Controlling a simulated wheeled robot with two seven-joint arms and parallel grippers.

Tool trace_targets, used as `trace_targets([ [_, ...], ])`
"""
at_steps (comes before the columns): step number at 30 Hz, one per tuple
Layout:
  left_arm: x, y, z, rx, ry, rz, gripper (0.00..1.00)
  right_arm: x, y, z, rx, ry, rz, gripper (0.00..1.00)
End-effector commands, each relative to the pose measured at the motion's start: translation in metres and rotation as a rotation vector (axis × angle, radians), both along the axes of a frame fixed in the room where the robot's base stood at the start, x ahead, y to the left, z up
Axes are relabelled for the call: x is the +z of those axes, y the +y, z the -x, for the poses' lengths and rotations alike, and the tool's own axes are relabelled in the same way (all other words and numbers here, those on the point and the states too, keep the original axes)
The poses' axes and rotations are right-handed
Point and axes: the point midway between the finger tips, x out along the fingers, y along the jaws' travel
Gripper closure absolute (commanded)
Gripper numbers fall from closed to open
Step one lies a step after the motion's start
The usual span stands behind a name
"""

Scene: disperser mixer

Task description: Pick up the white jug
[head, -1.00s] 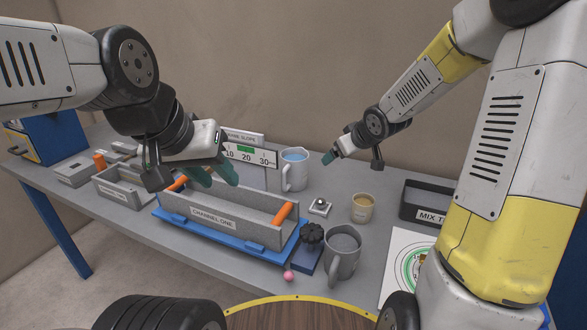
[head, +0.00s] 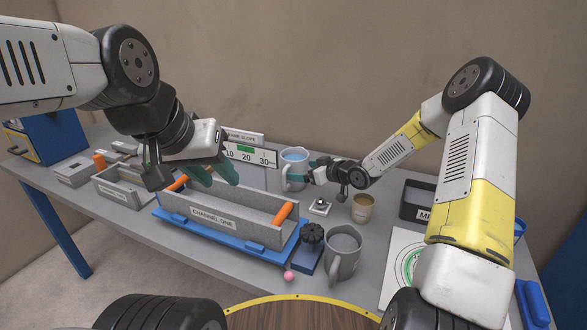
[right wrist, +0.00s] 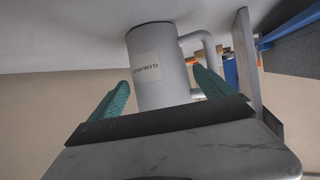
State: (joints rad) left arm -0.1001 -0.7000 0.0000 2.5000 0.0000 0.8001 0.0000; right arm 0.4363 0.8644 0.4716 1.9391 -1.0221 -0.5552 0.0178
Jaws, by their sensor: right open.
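The white jug (head: 294,158) stands upright at the back of the table, with blue liquid at its top. My right gripper (head: 306,171) is open at the jug's right side. In the right wrist view, the jug (right wrist: 157,70) appears upside down between the two teal fingers, with a gap on each side. Its label partly reads "CLEAN WA", and its handle (right wrist: 208,48) is on the right, near one finger. I cannot tell how deep it sits between the fingers. My left gripper (head: 218,178) hangs over the grey channel, open and empty.
The grey channel (head: 208,212) with orange handles sits on a blue base, left of the jug. A scale board (head: 262,155) stands just left of the jug. A beige cup (head: 362,208), grey jug (head: 342,255), dark knob (head: 312,236) and black tray (head: 416,198) are to the right and front.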

Motion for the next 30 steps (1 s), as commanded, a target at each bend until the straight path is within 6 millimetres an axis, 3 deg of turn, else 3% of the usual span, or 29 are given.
trace_targets([
  [9, 0.0, 0.0, 0.0, 0.0, 0.0, 0.0, 0.64, -0.01, 0.029, -0.03, 0.001, 0.0, 0.0, 0.08],
  [17, 0.0, 0.0, 0.0, 0.0, 0.0, 0.0, 0.64, -0.011, 0.029, -0.032, 0.0, 0.001, 0.001, 0.08],
  [27, 0.0, 0.0, 0.0, 0.0, 0.0, 0.0, 0.64, -0.011, 0.029, -0.031, 0.0, 0.001, 0.001, 0.75],
  [30, 0.0, 0.0, 0.0, 0.0, 0.0, 0.0, 0.64, -0.01, 0.029, -0.032, 0.0, -0.001, -0.001, 0.75],
])
